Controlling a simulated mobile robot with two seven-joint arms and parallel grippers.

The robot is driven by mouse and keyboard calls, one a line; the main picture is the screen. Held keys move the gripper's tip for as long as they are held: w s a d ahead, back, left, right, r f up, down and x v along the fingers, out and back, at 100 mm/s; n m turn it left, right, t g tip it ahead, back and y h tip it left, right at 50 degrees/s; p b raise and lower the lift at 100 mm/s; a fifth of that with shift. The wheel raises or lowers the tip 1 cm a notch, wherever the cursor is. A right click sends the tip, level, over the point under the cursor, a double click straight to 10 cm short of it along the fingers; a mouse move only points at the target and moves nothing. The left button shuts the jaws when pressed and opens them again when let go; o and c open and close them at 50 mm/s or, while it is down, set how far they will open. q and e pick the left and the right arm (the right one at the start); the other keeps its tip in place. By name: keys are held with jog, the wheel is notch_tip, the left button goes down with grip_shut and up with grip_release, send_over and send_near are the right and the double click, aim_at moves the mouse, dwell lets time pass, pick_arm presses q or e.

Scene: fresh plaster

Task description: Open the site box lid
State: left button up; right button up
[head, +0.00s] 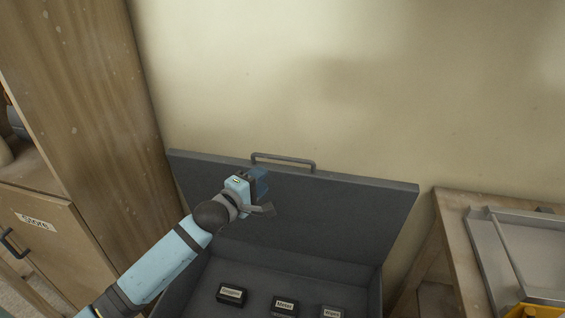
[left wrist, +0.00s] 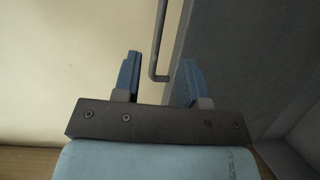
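The grey site box (head: 372,290) stands against the wall in the head view with its lid (head: 350,205) raised, leaning back toward the wall. A bar handle (head: 285,158) sits on the lid's top edge. My left gripper (head: 262,190) is in front of the lid's inner face, a little left of and below the handle in the picture. In the left wrist view its two blue fingers (left wrist: 158,82) are apart, with the handle (left wrist: 157,50) showing beyond them and the lid (left wrist: 215,50) to the right. The gap between them looks empty. My right gripper is not in view.
Inside the box lie small black labelled cases: one at left (head: 232,294), one in the middle (head: 285,307), one at right (head: 332,312). A wooden cabinet (head: 90,90) stands at left. A wooden bench (head: 450,215) with a metal tray (head: 485,240) stands at right.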

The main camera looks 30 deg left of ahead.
aim_at(287, 160)
pick_arm(q)
jog(key=w, duration=0.4)
jog(key=w+d, duration=0.1)
jog(key=w, duration=0.3)
jog(key=w+d, duration=0.1)
jog(key=w, duration=0.3)
jog(key=shift+w+f, duration=0.35)
jog(key=shift+w, duration=0.05)
grip_shut()
